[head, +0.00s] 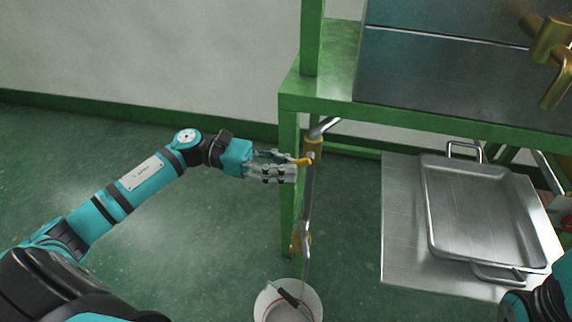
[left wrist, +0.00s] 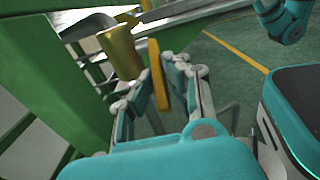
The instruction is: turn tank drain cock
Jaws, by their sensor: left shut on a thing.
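The drain cock is a brass body (head: 313,148) on a steel pipe beside the green frame's leg, with a flat yellow handle (head: 301,161). In the head view my left gripper (head: 290,168) reaches it from the left, its fingers at the handle. In the left wrist view the yellow handle (left wrist: 158,76) stands between the fingers of my left gripper (left wrist: 157,88), and the brass body (left wrist: 120,50) is just beyond. The left gripper is shut on the handle. The fingertips partly cover the handle in the head view. My right gripper does not show.
The pipe (head: 308,195) runs down to a lower brass fitting (head: 300,240) above a white bucket (head: 262,302) on the floor. A steel tray (head: 475,215) lies on a metal plate (head: 400,235) at right. The green frame (head: 288,190) stands close by. Floor at left is clear.

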